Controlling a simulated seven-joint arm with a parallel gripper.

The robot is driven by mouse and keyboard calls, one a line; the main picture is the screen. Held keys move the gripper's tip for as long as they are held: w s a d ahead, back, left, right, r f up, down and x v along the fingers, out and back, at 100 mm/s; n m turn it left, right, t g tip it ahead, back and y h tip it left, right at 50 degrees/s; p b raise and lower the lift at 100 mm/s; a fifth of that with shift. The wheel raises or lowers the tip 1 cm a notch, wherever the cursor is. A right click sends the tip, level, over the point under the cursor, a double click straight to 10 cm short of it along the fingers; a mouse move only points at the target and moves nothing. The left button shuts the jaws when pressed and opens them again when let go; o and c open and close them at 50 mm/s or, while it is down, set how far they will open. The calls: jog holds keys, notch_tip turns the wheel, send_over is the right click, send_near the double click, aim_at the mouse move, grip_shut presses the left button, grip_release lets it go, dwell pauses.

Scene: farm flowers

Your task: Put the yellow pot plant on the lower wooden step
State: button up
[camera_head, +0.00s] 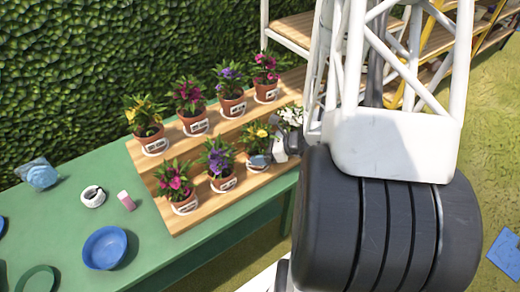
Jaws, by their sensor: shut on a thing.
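A yellow pot plant (256,134) is at the lower wooden step (185,223), between a purple one and a white one. My gripper (262,158) reaches in from the right and is shut on this plant's pot. The pot looks upright; the fingers partly cover it, and I cannot tell whether its base touches the step. Another yellow pot plant (146,121) stands at the left end of the upper wooden step (176,134).
On the lower step stand a magenta plant (176,184), a purple plant (217,160) and a white plant (289,115), close together. Several plants line the upper step. The green table (160,240) holds a blue bowl (105,247), a white ring-shaped item (93,196) and a pink-and-white block (126,201).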

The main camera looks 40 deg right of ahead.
jog(key=shift+f, duration=0.1)
dwell(0.3)
jog(key=o, duration=0.9)
jog(key=shift+f, duration=0.1)
jog(key=shift+v, duration=6.05)
jog(key=shift+a, duration=0.1)
